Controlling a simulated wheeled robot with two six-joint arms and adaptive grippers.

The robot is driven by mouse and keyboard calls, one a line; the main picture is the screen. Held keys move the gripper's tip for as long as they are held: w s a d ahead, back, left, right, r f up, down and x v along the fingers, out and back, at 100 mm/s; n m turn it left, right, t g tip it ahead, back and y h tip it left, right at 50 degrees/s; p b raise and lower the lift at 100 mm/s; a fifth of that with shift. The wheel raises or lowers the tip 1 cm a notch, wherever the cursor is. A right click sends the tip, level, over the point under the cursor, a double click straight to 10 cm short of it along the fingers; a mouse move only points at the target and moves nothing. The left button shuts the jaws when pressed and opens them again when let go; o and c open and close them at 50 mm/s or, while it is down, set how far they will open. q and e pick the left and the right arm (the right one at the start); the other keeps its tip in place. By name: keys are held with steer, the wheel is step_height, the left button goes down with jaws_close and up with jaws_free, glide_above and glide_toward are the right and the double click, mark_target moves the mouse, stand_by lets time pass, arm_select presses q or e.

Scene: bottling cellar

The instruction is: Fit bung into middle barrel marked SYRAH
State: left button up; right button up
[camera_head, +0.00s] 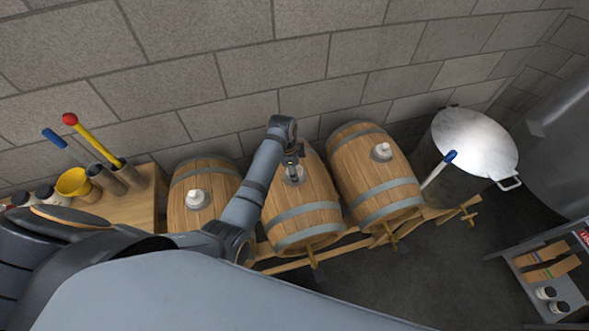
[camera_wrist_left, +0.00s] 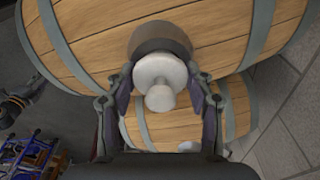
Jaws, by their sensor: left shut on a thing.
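Three wooden barrels lie in a row against the wall. The middle barrel (camera_head: 303,205) is under my left gripper (camera_head: 293,170); no SYRAH lettering is readable. In the left wrist view, my left gripper (camera_wrist_left: 160,95) is shut on a pale bung (camera_wrist_left: 160,78) with a round knob, one finger on each side. The bung is lined up over a dark brown round collar (camera_wrist_left: 162,38) on the barrel (camera_wrist_left: 95,35). Its lower end is hidden, so I cannot tell how deep it sits. The left barrel (camera_head: 182,215) and right barrel (camera_head: 350,170) each have a white bung on top. My right gripper is not in view.
A wooden bench (camera_head: 140,205) at left carries a yellow funnel (camera_head: 73,183) and tools in cups. A lidded steel pot (camera_head: 475,142) stands right of the barrels. A grey cart (camera_head: 535,290) is at lower right. Brass taps stick out of the barrel fronts.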

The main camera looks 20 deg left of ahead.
arm_select(q)
steer(key=shift+s+f, duration=0.4)
steer(key=shift+f, duration=0.1)
steer(key=o, duration=1.2)
steer(key=shift+w+f, duration=0.1)
steer(key=shift+w, duration=0.15)
steer(key=shift+o, duration=0.2)
steer(key=shift+w, duration=0.2)
steer(key=o, duration=0.4)
steer(key=shift+s+r, duration=0.1)
steer(key=shift+r, duration=0.1)
steer(key=shift+r, duration=0.1)
